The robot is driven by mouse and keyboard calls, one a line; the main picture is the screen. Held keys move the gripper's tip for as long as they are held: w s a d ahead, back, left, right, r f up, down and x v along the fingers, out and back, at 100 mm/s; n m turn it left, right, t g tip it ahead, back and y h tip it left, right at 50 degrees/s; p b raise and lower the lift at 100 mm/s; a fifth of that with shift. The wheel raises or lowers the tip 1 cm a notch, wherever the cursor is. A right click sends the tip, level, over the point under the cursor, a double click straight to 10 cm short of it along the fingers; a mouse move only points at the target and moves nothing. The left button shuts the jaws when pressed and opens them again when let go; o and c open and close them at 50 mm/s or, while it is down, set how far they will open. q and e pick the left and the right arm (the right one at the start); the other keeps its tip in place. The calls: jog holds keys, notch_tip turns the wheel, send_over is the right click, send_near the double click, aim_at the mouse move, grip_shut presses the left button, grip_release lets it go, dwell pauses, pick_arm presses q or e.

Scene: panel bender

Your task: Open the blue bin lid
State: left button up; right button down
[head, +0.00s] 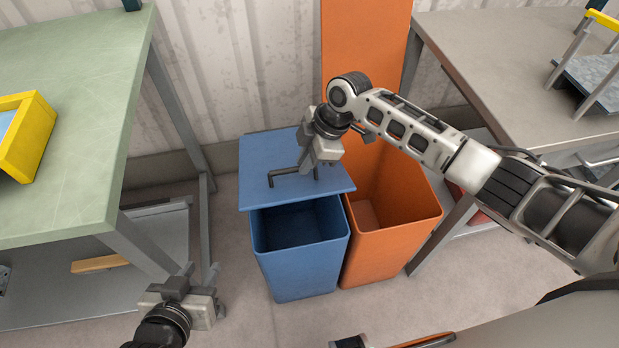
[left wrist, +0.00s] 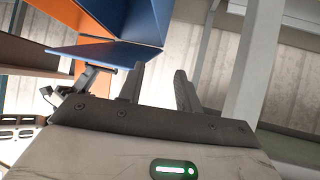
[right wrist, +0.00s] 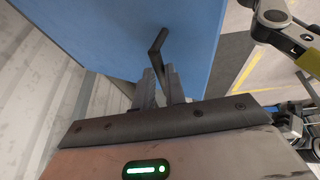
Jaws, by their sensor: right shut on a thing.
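The blue bin (head: 298,270) stands on the floor between two tables. Its blue lid (head: 262,155) is part-way up, with a gap in front through which the dark inside shows. A dark bent handle (head: 282,177) is on the lid. My right gripper (head: 317,172) is over the lid, shut on the handle, which also shows in the right wrist view (right wrist: 155,48). My left gripper (head: 182,276) is low at the left front, apart from the bin. In the left wrist view its fingers (left wrist: 163,88) are apart with nothing between them.
An orange bin (head: 395,245) stands right beside the blue one, its orange lid (head: 365,45) upright against the wall. A green-topped table (head: 75,120) is at the left, a grey table (head: 510,70) at the right. Clear floor lies in front of the blue bin.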

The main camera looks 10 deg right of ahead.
pick_arm(q)
jog(key=shift+s+a+f, duration=0.1)
pick_arm(e)
jog(key=w+r, duration=0.5)
pick_arm(q)
jog(key=shift+c, duration=0.3)
pick_arm(e)
jog(key=shift+d, duration=0.1)
